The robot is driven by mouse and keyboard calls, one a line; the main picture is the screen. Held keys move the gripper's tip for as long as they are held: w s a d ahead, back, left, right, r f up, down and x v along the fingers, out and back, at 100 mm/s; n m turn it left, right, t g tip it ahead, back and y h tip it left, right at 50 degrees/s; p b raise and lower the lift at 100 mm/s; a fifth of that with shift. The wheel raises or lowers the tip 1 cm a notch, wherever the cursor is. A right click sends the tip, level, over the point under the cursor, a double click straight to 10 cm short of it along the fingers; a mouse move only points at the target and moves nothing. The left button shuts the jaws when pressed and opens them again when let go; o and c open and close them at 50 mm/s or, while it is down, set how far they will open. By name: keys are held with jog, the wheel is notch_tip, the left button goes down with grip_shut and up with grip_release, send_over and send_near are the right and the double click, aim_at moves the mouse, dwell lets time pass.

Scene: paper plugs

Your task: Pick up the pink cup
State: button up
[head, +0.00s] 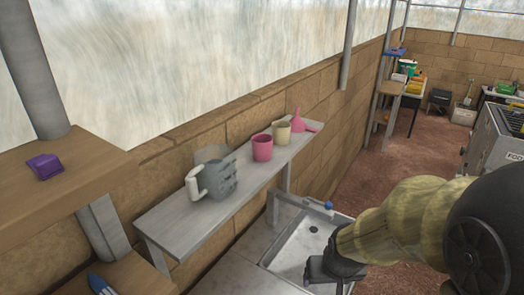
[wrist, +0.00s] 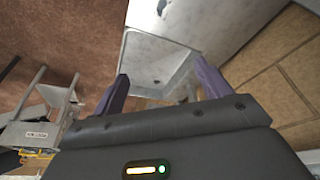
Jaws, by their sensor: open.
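The pink cup (head: 262,148) stands upright on a narrow grey shelf (head: 185,222) along the brick wall in the head view. A grey jug (head: 219,178) with a white handle is to its left, and a cream cup (head: 281,132) is just to its right. My gripper (head: 318,270) is low at the right, over the sink area, apart from the cup and below the shelf. In the wrist view its two purple fingers (wrist: 160,90) are spread with nothing between them. The pink cup does not show in the wrist view.
A pink funnel (head: 300,122) sits at the shelf's far end. A metal sink (head: 290,262) with a blue-handled tap (head: 328,206) is below the shelf. A purple object (head: 44,166) lies on a wooden shelf at left. Open floor (head: 425,150) lies at right.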

jog(key=w+a+r+n+t+y, duration=0.1)
jog(key=w+r+t, duration=0.15)
jog(key=w, duration=0.35)
jog(key=w+a+r+n+t, duration=0.1)
jog(key=w+a+r+t, duration=0.15)
jog(key=w, duration=0.35)
jog(key=w+a+r+n+t+y, duration=0.1)
jog(key=w+a+r+t+y, duration=0.1)
jog(key=r, duration=0.3)
jog(key=w+a+r+n+t+y, duration=0.1)
jog(key=w+a+r+t+y, duration=0.1)
jog(key=w+r+t+y, duration=0.1)
jog(key=shift+w+a+r+t, duration=0.3)
jog(key=shift+w+r+t, duration=0.4)
jog(key=shift+w+r, duration=0.2)
jog(key=p, duration=0.5)
send_near(264, 154)
jog(key=x, duration=0.5)
jog(key=shift+w+a+f, duration=0.1)
jog(key=shift+w+f, duration=0.15)
jog(key=shift+w, duration=0.2)
jog(key=shift+r, duration=0.1)
